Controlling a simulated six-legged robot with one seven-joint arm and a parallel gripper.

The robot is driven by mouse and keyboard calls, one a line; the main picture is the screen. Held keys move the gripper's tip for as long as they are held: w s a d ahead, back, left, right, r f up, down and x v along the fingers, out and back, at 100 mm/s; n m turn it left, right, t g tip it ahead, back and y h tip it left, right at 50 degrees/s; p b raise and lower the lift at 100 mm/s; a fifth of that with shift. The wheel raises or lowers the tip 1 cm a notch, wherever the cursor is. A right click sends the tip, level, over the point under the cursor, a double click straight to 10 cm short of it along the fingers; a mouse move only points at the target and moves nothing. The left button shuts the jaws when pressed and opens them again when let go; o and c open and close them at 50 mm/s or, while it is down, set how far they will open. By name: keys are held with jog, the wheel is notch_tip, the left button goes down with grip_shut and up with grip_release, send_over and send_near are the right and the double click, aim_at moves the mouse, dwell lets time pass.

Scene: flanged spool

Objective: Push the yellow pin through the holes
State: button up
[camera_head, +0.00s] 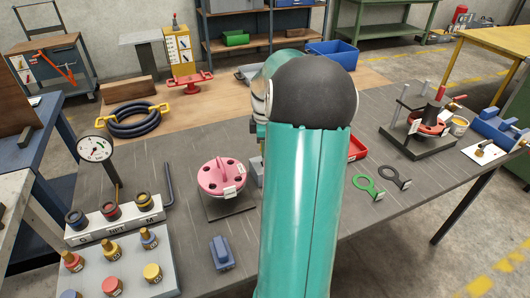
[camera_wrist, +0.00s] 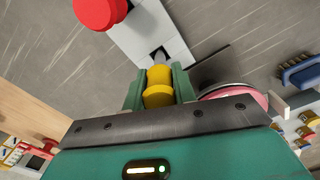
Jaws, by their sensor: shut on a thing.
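My gripper (camera_wrist: 160,88) is shut on the yellow pin (camera_wrist: 159,75) in the wrist view. The pin's grey tip points away from the gripper, at a dark opening in a light grey block (camera_wrist: 125,35). I cannot tell whether the tip is inside that opening or only in front of it. In the head view my green arm hides the gripper and the pin. The pink flanged spool (camera_head: 222,178), with several holes in its top, stands on a dark plate left of my arm. Its pink edge also shows right of the gripper in the wrist view (camera_wrist: 235,91).
A red round part (camera_wrist: 100,12) is close by the block. A dial gauge (camera_head: 95,150), a blue block (camera_head: 222,253) and a plate of knobs (camera_head: 130,262) stand left. Green and dark ring tools (camera_head: 368,187) lie right.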

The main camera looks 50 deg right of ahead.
jog(key=r, duration=0.7)
jog(key=shift+w+a+r, duration=0.3)
jog(key=shift+r, duration=0.1)
jog(key=w+a+r+n, duration=0.5)
jog(key=a+r+n, duration=0.15)
jog(key=a, duration=0.25)
jog(key=shift+m, duration=0.25)
jog(key=shift+a+f, duration=0.2)
jog(key=shift+f, duration=2.7)
jog(key=shift+f, duration=2.5)
jog(key=o, duration=1.1)
jog(key=shift+c, duration=0.2)
jog(key=shift+r, duration=0.1)
